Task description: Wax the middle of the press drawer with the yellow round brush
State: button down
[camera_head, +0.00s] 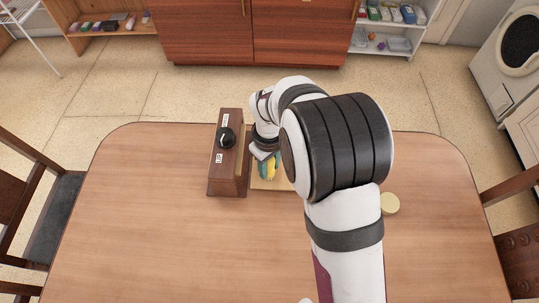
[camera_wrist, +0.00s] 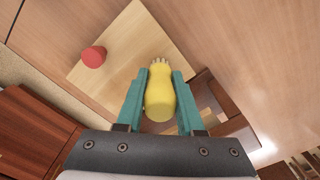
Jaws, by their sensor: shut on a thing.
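My gripper (camera_wrist: 160,73) has teal fingers and is shut on the yellow round brush (camera_wrist: 159,95). The brush's pale bristles point away from the wrist, over the light board. In the head view my gripper (camera_head: 267,160) and the yellow brush (camera_head: 270,170) are just right of the brown wooden press (camera_head: 228,165), above the board. The press has a black knob and white labels. Part of a brown wooden body (camera_wrist: 222,105) shows right of the brush in the wrist view. I cannot clearly make out the drawer or its middle.
The light board (camera_wrist: 125,30) carries a red round thing (camera_wrist: 93,57), which my arm hides in the head view. A pale round disc (camera_head: 390,204) lies on the table (camera_head: 150,220) right of my arm. The table's left and front are clear. Chairs stand at both sides.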

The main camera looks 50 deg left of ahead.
jog(key=shift+s+d, duration=0.15)
jog(key=shift+d, duration=0.05)
jog(key=shift+w+a, duration=3.85)
jog(key=shift+a, duration=0.05)
notch_tip(320, 180, up, 8)
dwell(2.7)
